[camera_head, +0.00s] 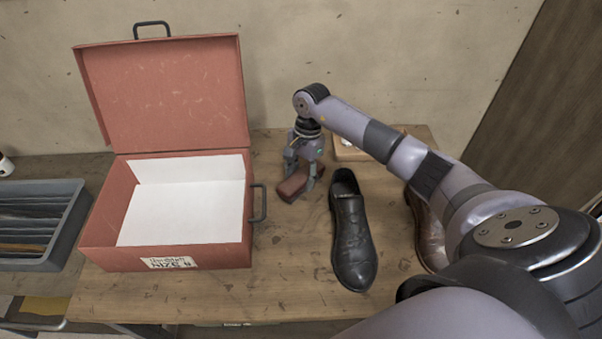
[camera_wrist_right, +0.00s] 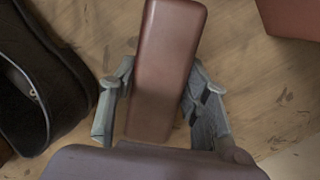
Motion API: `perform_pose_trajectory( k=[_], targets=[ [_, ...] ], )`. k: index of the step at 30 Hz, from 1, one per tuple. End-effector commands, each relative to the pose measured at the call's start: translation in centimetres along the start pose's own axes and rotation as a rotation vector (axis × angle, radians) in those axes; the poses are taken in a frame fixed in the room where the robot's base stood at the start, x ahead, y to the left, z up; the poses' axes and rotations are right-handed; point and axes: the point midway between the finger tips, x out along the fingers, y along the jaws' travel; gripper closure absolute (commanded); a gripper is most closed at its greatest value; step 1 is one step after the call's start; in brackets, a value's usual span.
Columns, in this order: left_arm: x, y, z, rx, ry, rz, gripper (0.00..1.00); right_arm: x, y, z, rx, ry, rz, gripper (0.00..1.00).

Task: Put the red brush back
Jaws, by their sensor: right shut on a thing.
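The red brush (camera_head: 293,186) is a brick-shaped, reddish-brown block near the back of the wooden table, between the red box and the black shoe. My right gripper (camera_head: 302,178) points down and is shut on the brush. In the right wrist view the brush (camera_wrist_right: 166,65) lies between both fingers of the gripper (camera_wrist_right: 157,100). I cannot tell whether the brush touches the table or is slightly above it. My left gripper is not in view.
An open red box (camera_head: 97,232) with white lining stands at left, its lid raised. A black shoe (camera_head: 352,235) lies right of the brush. A brown shoe (camera_head: 429,238) and a light wooden tray (camera_head: 345,151) are partly behind my arm. A grey rack (camera_head: 72,222) stands far left.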

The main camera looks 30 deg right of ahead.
Motion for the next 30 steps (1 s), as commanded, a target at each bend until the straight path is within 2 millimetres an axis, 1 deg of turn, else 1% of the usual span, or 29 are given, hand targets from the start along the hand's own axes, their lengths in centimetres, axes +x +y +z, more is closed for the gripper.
perform_pose_trajectory(
  k=[6, 10, 11, 18, 20, 30],
  targets=[
    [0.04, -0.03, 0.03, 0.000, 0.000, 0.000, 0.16, -0.02, -0.07, -0.02, -0.001, 0.000, -0.003, 0.80],
    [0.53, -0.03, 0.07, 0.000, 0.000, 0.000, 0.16, 0.36, -0.08, -0.12, 0.000, 0.001, -0.003, 0.80],
    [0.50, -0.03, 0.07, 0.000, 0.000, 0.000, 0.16, 0.32, -0.08, -0.11, 0.000, 0.000, -0.003, 0.57],
    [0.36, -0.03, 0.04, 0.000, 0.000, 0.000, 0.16, 0.21, -0.06, -0.07, 0.000, 0.000, -0.002, 0.41],
    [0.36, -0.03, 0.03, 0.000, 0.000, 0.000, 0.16, 0.21, -0.06, -0.07, 0.000, 0.000, -0.002, 0.37],
    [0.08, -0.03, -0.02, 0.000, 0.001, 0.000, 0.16, -0.03, -0.05, 0.00, 0.000, 0.000, -0.002, 0.37]
  ],
)
